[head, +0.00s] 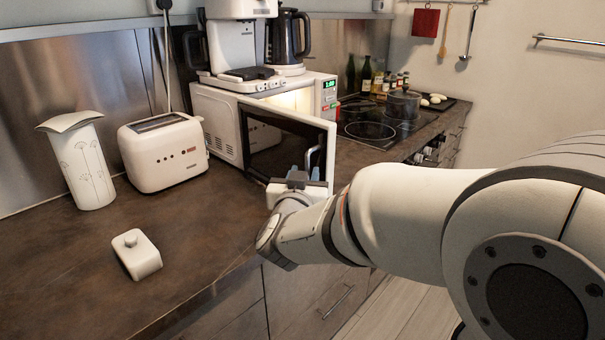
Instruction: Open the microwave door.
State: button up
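The white microwave (218,122) stands on the brown counter, below a coffee machine. Its door (272,140) is partly open, swung out toward me, and light shows inside the cavity. The door's handle (312,160) is a curved bar near the door's free edge. My gripper (304,176) is at the lower free edge of the door, close to the handle. Blue-grey fingertips show beside the handle. The wrist hides part of the fingers, so I cannot tell whether they close on the handle.
A white toaster (163,152), a patterned white vase (78,162) and a butter dish (136,254) stand on the counter to the left. A coffee machine (236,45) and kettle (287,38) sit on the microwave. A pot (403,104) stands on the hob at right.

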jog(key=v, duration=0.7)
jog(key=shift+p, duration=0.3)
jog(key=s+d+n+g+y+p, duration=0.1)
jog(key=s+d+g+y+p, duration=0.1)
jog(key=s+d+g+p, duration=0.3)
jog(key=s+d+n+g+y+p, duration=0.1)
jog(key=s+d+g+p, duration=0.5)
jog(key=s, duration=0.7)
jog(key=g+y+p, duration=0.1)
jog(key=g+p, duration=0.1)
jog(key=g, duration=0.2)
jog(key=shift+s+d+r+n, duration=0.25)
jog(key=shift+s+r+n, duration=0.05)
jog(key=shift+s+r, duration=0.05)
